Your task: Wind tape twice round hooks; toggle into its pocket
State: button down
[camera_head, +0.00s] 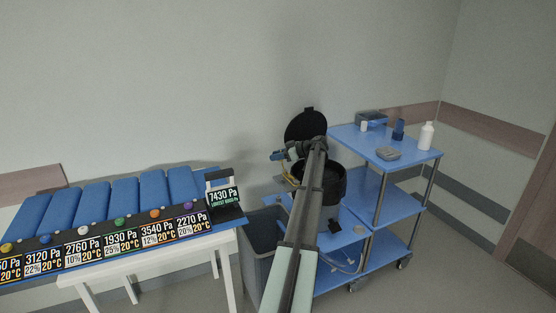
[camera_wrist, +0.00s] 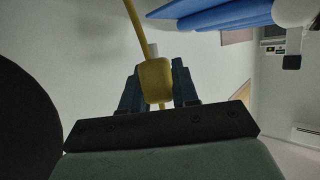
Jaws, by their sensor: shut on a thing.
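My gripper (camera_head: 280,156) is in front of the wall, left of a black round lid. In the wrist view my gripper (camera_wrist: 158,88) is shut on a yellow toggle (camera_wrist: 155,78), one dark blue finger on each side. A yellow tape (camera_wrist: 134,22) runs from the toggle up out of that view. In the head view a little yellow tape (camera_head: 288,181) shows below the gripper, by the black tub. I cannot make out the hooks or the pocket; my arm covers part of this area.
The raised lid (camera_head: 305,125) and black tub (camera_head: 328,184) stand on a blue trolley (camera_head: 348,250). A higher blue shelf (camera_head: 400,165) holds a white bottle (camera_head: 426,136) and small items. At left is a bench of blue cushions (camera_head: 125,195) with pressure displays. A grey bin (camera_head: 262,235) stands between.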

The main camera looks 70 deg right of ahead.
jog(key=shift+f, duration=0.1)
dwell(0.3)
jog(key=s+f, duration=0.1)
jog(key=f, duration=0.1)
jog(key=s+a+f, duration=0.1)
jog(key=f, duration=0.1)
jog(key=s+a+f, duration=0.1)
jog(key=f, duration=0.1)
jog(key=shift+s+a+f, duration=0.2)
jog(key=shift+s+f, duration=0.1)
jog(key=shift+f, duration=0.1)
jog(key=shift+s+a, duration=0.2)
jog(key=shift+s, duration=0.45)
jog(key=shift+r, duration=0.15)
notch_tip(320, 180, up, 7)
jog(key=shift+w, duration=0.15)
